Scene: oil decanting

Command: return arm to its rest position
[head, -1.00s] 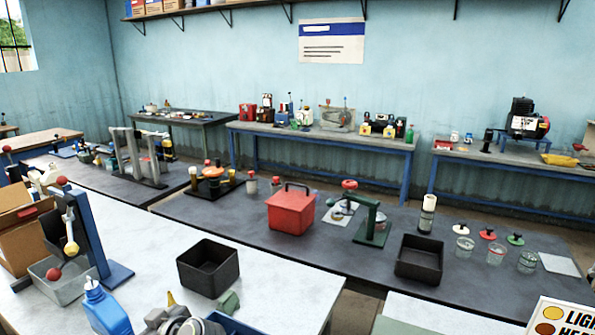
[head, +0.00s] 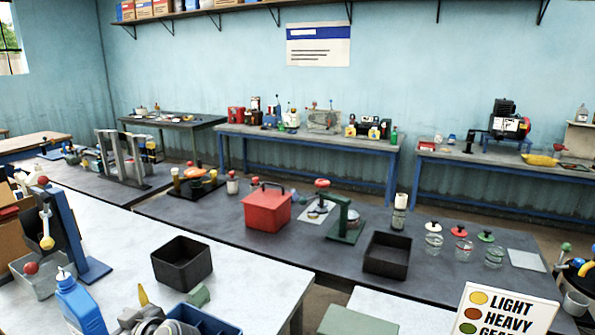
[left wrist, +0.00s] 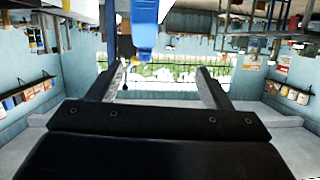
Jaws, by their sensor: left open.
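My left gripper (left wrist: 160,68) shows in the left wrist view with its two fingers spread apart. Nothing is between its fingertips. The wrist picture looks upside down, with the room's window and walls behind the fingers. A blue object (left wrist: 145,40) hangs into the top of that view, just beyond the fingers; I cannot tell what it is. Neither gripper shows in the head view, and my right gripper is in no view.
A dark bench holds a red box (head: 267,210), a green press (head: 345,220), a black tray (head: 387,255) and three jars (head: 462,245). The near white bench has a black bin (head: 182,263) and a blue bottle (head: 80,303). A label sign (head: 508,310) stands at front right.

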